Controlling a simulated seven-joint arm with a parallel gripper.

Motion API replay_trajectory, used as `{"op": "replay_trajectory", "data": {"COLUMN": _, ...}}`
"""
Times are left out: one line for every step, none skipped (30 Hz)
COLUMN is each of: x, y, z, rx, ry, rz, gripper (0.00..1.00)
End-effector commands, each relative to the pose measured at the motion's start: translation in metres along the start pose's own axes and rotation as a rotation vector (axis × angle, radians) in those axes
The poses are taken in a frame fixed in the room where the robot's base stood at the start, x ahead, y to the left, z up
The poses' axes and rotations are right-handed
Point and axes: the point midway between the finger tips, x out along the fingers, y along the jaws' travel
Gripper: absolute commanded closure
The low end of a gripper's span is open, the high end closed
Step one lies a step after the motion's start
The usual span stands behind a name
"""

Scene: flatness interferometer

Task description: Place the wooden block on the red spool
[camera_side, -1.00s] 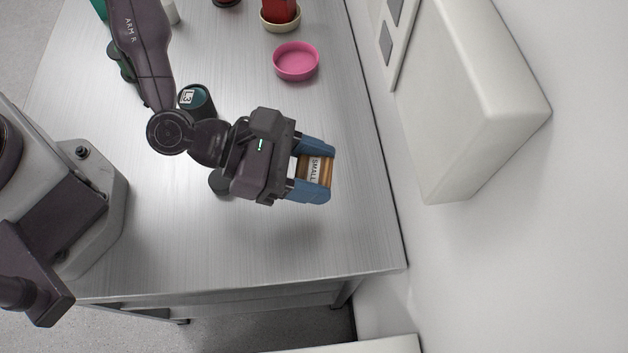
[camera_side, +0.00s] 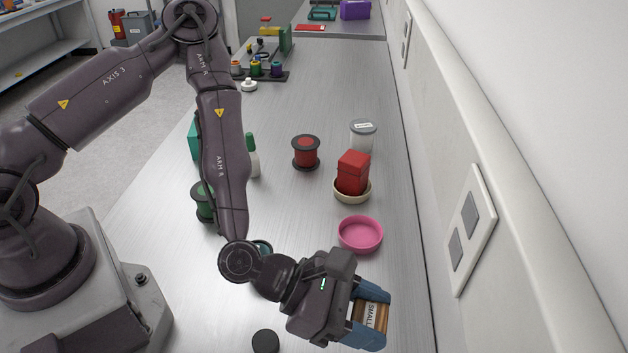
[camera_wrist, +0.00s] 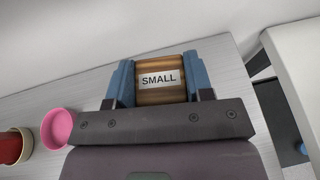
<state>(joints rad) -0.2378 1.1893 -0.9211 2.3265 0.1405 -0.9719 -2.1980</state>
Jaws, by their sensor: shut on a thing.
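My gripper (camera_side: 376,314) has blue fingers and is shut on the wooden block (camera_side: 384,318), at the lower right of the side view. The block is brown with a white label reading "SMALL". In the wrist view the block (camera_wrist: 161,95) sits between both fingers, above the grey bench. The red spool (camera_side: 306,153) stands upright on the bench with dark flanges, farther back and left of my gripper. Its top is clear. The red spool is not clearly identifiable in the wrist view.
A pink dish (camera_side: 360,235) and a cream dish (camera_side: 352,196) holding a red block (camera_side: 353,172) stand between my gripper and the spool's area. A lidded jar (camera_side: 362,136), a green-capped bottle (camera_side: 253,160) and a green spool (camera_side: 203,202) are nearby. The wall bounds the right.

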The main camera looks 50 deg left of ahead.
Motion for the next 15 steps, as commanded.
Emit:
{"op": "replay_trajectory", "data": {"x": -0.005, "y": 0.028, "z": 0.005, "rx": -0.019, "ry": -0.003, "rz": 0.056, "gripper": 0.76}}
{"op": "replay_trajectory", "data": {"x": -0.008, "y": 0.042, "z": 0.007, "rx": -0.032, "ry": -0.003, "rz": 0.088, "gripper": 0.76}}
{"op": "replay_trajectory", "data": {"x": -0.014, "y": 0.063, "z": 0.01, "rx": -0.05, "ry": -0.003, "rz": 0.133, "gripper": 0.76}}
{"op": "replay_trajectory", "data": {"x": -0.019, "y": 0.079, "z": 0.011, "rx": -0.064, "ry": -0.002, "rz": 0.168, "gripper": 0.76}}
{"op": "replay_trajectory", "data": {"x": -0.025, "y": 0.095, "z": 0.012, "rx": -0.079, "ry": -0.002, "rz": 0.205, "gripper": 0.76}}
{"op": "replay_trajectory", "data": {"x": -0.034, "y": 0.115, "z": 0.014, "rx": -0.1, "ry": -0.002, "rz": 0.253, "gripper": 0.76}}
{"op": "replay_trajectory", "data": {"x": -0.041, "y": 0.13, "z": 0.015, "rx": -0.115, "ry": -0.003, "rz": 0.29, "gripper": 0.76}}
{"op": "replay_trajectory", "data": {"x": -0.048, "y": 0.145, "z": 0.015, "rx": -0.131, "ry": -0.002, "rz": 0.328, "gripper": 0.76}}
{"op": "replay_trajectory", "data": {"x": -0.059, "y": 0.164, "z": 0.016, "rx": -0.15, "ry": -0.002, "rz": 0.379, "gripper": 0.76}}
{"op": "replay_trajectory", "data": {"x": -0.068, "y": 0.177, "z": 0.015, "rx": -0.168, "ry": -0.001, "rz": 0.417, "gripper": 0.76}}
{"op": "replay_trajectory", "data": {"x": -0.077, "y": 0.191, "z": 0.015, "rx": -0.184, "ry": -0.001, "rz": 0.457, "gripper": 0.76}}
{"op": "replay_trajectory", "data": {"x": -0.09, "y": 0.209, "z": 0.015, "rx": -0.206, "ry": -0.001, "rz": 0.51, "gripper": 0.76}}
{"op": "replay_trajectory", "data": {"x": -0.1, "y": 0.222, "z": 0.015, "rx": -0.221, "ry": -0.001, "rz": 0.55, "gripper": 0.76}}
{"op": "replay_trajectory", "data": {"x": -0.111, "y": 0.234, "z": 0.014, "rx": -0.239, "ry": -0.001, "rz": 0.591, "gripper": 0.76}}
{"op": "replay_trajectory", "data": {"x": -0.126, "y": 0.25, "z": 0.012, "rx": -0.262, "ry": -0.001, "rz": 0.646, "gripper": 0.76}}
